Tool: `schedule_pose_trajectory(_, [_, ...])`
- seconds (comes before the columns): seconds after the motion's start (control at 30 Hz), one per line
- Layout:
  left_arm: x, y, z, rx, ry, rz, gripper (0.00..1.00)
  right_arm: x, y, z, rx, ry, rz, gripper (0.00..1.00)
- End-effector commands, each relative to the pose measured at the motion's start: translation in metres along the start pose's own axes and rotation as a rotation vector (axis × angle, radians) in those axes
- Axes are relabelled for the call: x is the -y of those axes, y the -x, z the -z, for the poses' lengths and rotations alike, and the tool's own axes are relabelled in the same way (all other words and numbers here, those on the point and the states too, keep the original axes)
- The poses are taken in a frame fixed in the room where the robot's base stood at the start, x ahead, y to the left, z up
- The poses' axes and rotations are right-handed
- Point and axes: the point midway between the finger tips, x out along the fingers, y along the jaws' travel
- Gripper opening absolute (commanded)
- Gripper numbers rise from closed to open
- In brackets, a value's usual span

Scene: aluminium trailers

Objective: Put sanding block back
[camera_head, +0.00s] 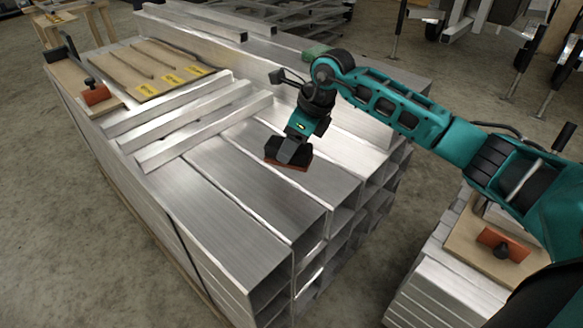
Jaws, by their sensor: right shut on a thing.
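My right gripper (292,146) reaches in from the right and points down over the stacked aluminium tubes. It is shut on a sanding block (287,165), of which a thin red-brown edge shows below the dark fingers. I cannot tell whether the block touches the tube tops. A similar orange-red block with a black knob (97,95) sits on a wooden board at the stack's left end. Another orange-red block with a dark knob (503,244) lies on a board at the lower right. My left gripper is out of view.
Loose aluminium bars (195,125) lie across the tube stack (255,190). A wooden panel with yellow labels (150,68) lies behind them. A smaller stack of bars (450,290) stands at the lower right. The near tube tops are clear.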

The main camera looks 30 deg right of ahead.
Motion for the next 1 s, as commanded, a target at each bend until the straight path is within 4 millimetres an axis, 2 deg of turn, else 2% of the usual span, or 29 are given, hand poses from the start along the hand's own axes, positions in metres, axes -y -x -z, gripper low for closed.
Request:
schedule_pose_trajectory(0.03, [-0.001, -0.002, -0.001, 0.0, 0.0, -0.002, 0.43, 0.0, -0.008, 0.003, 0.001, -0.001, -0.001, 0.29])
schedule_pose_trajectory(0.27, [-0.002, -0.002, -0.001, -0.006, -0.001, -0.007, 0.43, 0.0, -0.022, 0.009, 0.001, 0.001, 0.0, 0.29])
schedule_pose_trajectory(0.5, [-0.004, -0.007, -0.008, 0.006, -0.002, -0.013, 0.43, 0.0, -0.053, 0.022, 0.002, 0.001, 0.0, 0.29])
schedule_pose_trajectory(0.87, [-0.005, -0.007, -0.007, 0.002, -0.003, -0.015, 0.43, 0.0, -0.056, 0.023, 0.002, 0.002, 0.001, 0.29])
schedule_pose_trajectory(0.9, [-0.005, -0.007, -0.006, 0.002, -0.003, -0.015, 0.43, 0.0, -0.056, 0.023, 0.001, 0.002, 0.001, 0.59])
schedule_pose_trajectory(1.0, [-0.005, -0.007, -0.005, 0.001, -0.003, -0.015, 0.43, 0.0, -0.056, 0.023, 0.001, 0.002, 0.0, 0.69])
